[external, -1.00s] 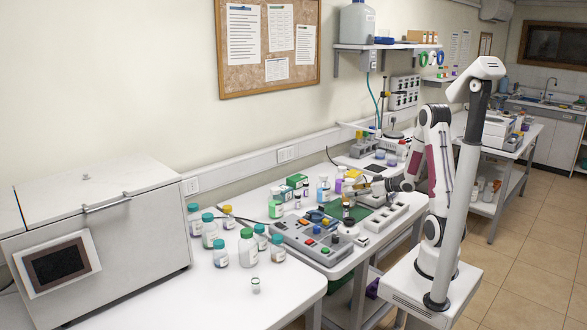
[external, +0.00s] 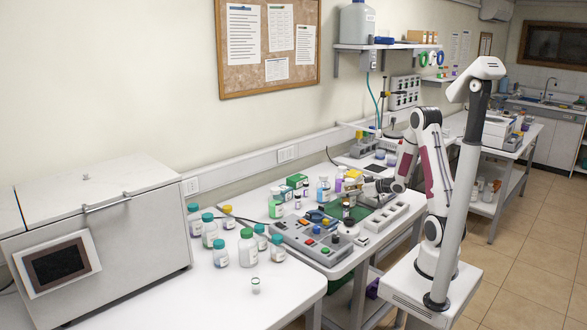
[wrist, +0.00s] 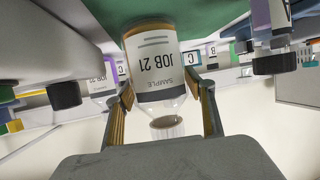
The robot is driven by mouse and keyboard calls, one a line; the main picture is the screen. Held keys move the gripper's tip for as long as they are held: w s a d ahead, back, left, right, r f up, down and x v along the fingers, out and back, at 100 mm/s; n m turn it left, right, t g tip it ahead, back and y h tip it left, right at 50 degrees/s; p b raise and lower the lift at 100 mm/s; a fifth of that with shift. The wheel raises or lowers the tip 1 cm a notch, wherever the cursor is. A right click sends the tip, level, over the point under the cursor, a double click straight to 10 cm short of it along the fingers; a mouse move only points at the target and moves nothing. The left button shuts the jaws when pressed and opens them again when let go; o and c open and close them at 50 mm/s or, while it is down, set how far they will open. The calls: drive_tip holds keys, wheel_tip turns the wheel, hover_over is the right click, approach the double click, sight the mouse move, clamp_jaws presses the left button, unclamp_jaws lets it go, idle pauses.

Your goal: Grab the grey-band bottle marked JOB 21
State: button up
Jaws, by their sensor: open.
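The bottle marked JOB 21 (wrist: 160,62) is clear with a white label, and a grey band shows along the label near its neck. In the wrist view it appears upside down, cap end toward the camera's lower edge. My gripper (wrist: 166,92) is open, with one finger on each side of the bottle; I cannot tell whether either finger touches it. In the external view my gripper (external: 368,187) is low over the far part of the bench, and the JOB 21 bottle cannot be told apart there.
A grey control panel (external: 312,238) with coloured buttons lies in front of my gripper. Several teal-capped bottles (external: 221,254) stand on the near bench. Other labelled bottles, a green mat (wrist: 190,32) and dark-ended fixtures (wrist: 274,64) lie close around my gripper.

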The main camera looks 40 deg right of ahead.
drive_tip(key=shift+x, duration=1.6)
clamp_jaws()
drive_tip(key=shift+r, duration=0.1)
